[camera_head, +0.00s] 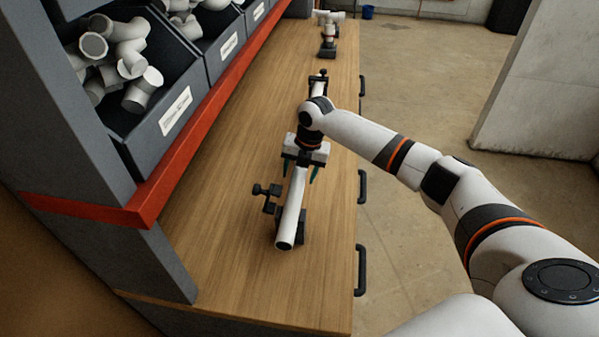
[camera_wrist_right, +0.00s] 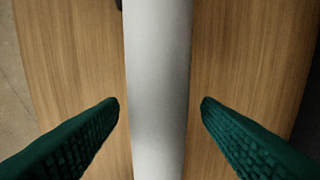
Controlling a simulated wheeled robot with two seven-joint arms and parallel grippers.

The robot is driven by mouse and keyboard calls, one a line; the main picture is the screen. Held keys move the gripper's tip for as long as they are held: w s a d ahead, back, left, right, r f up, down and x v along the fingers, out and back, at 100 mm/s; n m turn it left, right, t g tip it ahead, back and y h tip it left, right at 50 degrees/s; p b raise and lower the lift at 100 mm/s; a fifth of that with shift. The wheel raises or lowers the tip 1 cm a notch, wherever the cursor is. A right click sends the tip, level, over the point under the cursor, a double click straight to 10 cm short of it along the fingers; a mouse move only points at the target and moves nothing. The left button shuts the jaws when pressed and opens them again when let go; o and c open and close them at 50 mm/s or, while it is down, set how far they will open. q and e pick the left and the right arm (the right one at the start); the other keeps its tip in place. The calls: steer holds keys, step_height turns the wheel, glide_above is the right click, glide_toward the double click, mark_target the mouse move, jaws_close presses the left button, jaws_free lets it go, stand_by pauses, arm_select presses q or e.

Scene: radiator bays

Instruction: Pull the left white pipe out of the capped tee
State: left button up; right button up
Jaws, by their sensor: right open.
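A white pipe (camera_head: 290,215) lies above the bench in a dark clamp, its open near end facing me. A further white length (camera_head: 318,89) in line with it shows beyond my right wrist. The capped tee cannot be made out; my gripper and wrist hide the stretch between. My right gripper (camera_head: 300,172) points down over the near pipe, its green fingers open on either side. In the right wrist view the pipe (camera_wrist_right: 158,80) runs between the two fingers, with a gap on each side. My left gripper is not in view.
The black clamp (camera_head: 268,192) has a knob on the pipe's left. Grey bins (camera_head: 165,105) of white fittings stand on a red-edged shelf at left. Another white fitting on a black stand (camera_head: 328,45) is at the bench's far end. The wooden bench top (camera_head: 225,235) is otherwise clear.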

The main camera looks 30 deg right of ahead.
step_height(320, 180, up, 12)
steer(key=s+d+b, duration=0.1)
steer(key=b, duration=0.1)
steer(key=shift+s+d+f, duration=0.2)
steer(key=shift+d+f, duration=0.05)
steer(key=shift+d, duration=0.1)
